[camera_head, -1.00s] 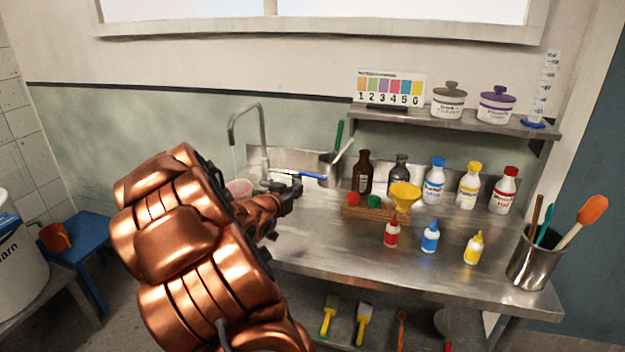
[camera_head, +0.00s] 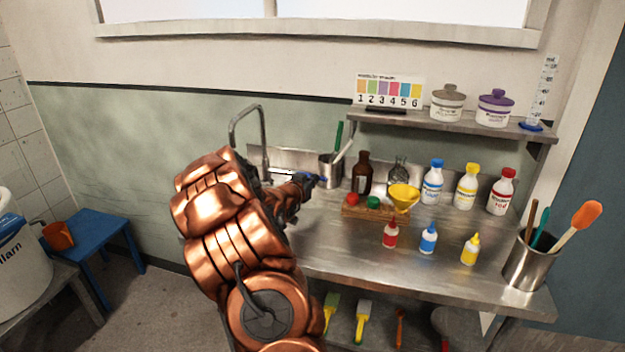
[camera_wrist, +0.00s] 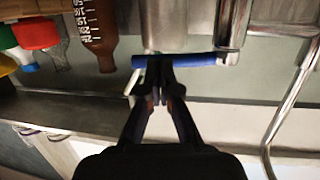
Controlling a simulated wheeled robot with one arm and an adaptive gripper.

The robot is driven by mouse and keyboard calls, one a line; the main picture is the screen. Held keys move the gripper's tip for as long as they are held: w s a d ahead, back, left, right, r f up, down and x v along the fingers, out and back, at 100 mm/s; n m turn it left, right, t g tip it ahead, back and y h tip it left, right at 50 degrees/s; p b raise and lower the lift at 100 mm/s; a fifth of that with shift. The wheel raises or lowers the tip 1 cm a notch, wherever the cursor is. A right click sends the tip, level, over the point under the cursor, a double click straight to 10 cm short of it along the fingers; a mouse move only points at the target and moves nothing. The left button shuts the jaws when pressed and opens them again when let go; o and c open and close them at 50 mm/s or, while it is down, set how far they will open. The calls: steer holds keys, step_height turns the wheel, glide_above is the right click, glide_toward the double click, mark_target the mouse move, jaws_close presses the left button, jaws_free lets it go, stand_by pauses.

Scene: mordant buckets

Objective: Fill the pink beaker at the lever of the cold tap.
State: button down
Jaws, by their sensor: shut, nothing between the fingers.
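The cold tap's blue lever (camera_head: 318,179) is at the sink end of the steel counter. It crosses the wrist view as a blue bar (camera_wrist: 190,60). My gripper (camera_wrist: 158,66) is shut and empty, its fingertips at the bar's left part; I cannot tell whether they touch it. In the head view my gripper (camera_head: 301,184) is beside the lever, partly covered by my arm. The chrome spout (camera_head: 262,130) arches up behind my arm, and its curve shows in the wrist view (camera_wrist: 290,105). The pink beaker and the area under the spout's mouth are hidden behind my arm.
A steel cup with tools (camera_head: 330,172) stands close beside the lever. A brown bottle (camera_head: 362,174) and a wooden rack (camera_head: 376,212) with a yellow funnel (camera_head: 404,195) are to the right. An orange mug (camera_head: 58,236) is on a blue stool (camera_head: 100,230) at the left.

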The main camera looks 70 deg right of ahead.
steer(key=shift+d, duration=0.2)
stand_by(0.3)
steer(key=shift+s+d+f, duration=0.1)
steer(key=shift+d, duration=0.55)
steer(key=shift+s+d, duration=0.1)
steer(key=shift+s+d+r, duration=0.1)
steer(key=shift+s+r, duration=0.1)
steer(key=shift+r, duration=0.15)
steer(key=s+a+r+b, duration=0.1)
steer(key=a+r+b, duration=0.1)
steer(key=a, duration=1.2)
